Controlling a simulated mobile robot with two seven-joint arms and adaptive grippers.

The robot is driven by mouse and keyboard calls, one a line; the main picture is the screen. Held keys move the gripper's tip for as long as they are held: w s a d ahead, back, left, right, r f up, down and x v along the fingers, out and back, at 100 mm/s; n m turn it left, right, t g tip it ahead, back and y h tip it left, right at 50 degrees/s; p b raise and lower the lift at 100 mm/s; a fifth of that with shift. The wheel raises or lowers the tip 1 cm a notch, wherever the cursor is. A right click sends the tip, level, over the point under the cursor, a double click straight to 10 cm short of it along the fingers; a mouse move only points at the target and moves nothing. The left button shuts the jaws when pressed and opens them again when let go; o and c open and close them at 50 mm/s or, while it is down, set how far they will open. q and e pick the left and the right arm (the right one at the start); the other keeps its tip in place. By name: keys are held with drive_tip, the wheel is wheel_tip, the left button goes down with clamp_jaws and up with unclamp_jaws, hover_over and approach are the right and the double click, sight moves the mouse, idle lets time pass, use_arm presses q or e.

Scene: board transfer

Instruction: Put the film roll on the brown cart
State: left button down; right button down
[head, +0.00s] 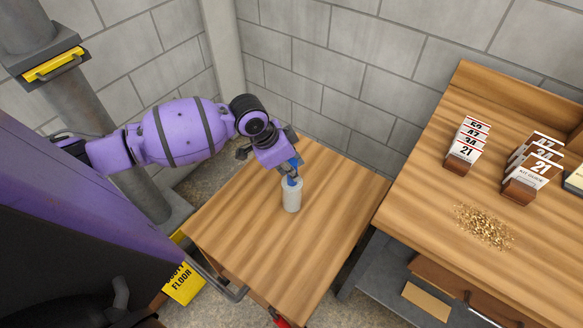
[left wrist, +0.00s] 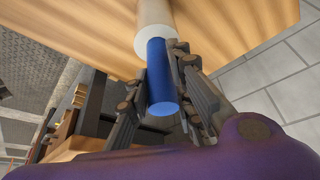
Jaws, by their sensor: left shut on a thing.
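The film roll (head: 291,198) is a pale grey-white cylinder with a blue handle on its top end. It is upright at the middle of the brown cart (head: 238,228), which has a wood-grain top. I cannot tell whether its bottom end touches the top. My left gripper (head: 290,174) comes from above and is shut on the blue handle. In the left wrist view the gripper's fingers (left wrist: 162,62) are on both sides of the blue handle, and the white roll (left wrist: 154,18) points away over the wood top. My right gripper is not in view.
A wooden bench (head: 420,205) stands close to the cart's right side, with number cards (head: 467,146) in wooden holders and a heap of golden bits (head: 484,226). A block wall is behind. A yellow floor sign (head: 184,284) is at the lower left. The cart top around the roll is clear.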

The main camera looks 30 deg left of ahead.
use_arm(q)
drive_tip(key=shift+f, duration=0.1)
drive_tip(key=c, duration=1.5)
unclamp_jaws()
drive_tip(key=shift+c, duration=0.2)
